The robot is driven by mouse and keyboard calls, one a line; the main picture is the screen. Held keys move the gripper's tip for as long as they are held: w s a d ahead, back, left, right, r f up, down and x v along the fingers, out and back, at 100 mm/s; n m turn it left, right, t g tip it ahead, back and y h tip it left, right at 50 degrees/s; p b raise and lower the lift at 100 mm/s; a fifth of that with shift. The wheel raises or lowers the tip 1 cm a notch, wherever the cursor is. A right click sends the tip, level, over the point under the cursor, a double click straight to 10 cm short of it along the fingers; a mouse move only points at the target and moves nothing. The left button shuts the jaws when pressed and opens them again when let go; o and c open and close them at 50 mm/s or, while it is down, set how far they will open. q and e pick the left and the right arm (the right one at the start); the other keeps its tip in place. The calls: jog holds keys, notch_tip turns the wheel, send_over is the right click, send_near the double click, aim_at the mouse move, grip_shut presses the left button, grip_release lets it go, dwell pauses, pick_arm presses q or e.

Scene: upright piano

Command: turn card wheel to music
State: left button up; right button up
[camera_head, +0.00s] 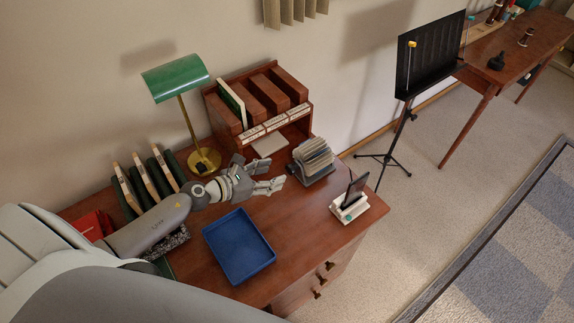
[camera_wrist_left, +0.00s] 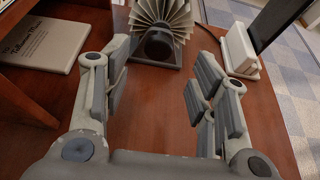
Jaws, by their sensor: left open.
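The card wheel (camera_head: 313,157) is a rotary file with a fan of pale cards on a dark stand, upright near the right end of the wooden desk. It also shows in the left wrist view (camera_wrist_left: 160,22), ahead of the fingers, with a round dark knob (camera_wrist_left: 158,44) facing me. My left gripper (camera_head: 277,173) is open and empty, just left of the card wheel and low over the desk. In the left wrist view its fingers (camera_wrist_left: 160,85) are spread wide with bare desk between them, apart from the wheel. My right gripper is not in view.
A blue tray (camera_head: 239,247) lies in front of my left arm. A green lamp (camera_head: 203,160) and wooden organizer (camera_head: 258,103) stand behind. A white stand with a dark device (camera_head: 350,202) sits at the desk's right edge. A grey book (camera_wrist_left: 42,42) lies left of the wheel.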

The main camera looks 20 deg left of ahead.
aim_at(287, 169)
pick_arm(q)
jog(key=x, duration=0.7)
jog(key=shift+r, duration=0.1)
jog(key=c, duration=1)
jog(key=n+h+b, duration=0.2)
jog(key=n+b, duration=0.1)
jog(key=shift+w+a+f+g, duration=0.15)
jog(key=shift+a+f+g, duration=0.05)
jog(key=shift+g, duration=0.2)
jog(key=shift+n+h+b, duration=0.7)
jog(key=shift+n+b, duration=0.2)
jog(key=shift+b, duration=0.1)
jog(key=shift+r, duration=0.1)
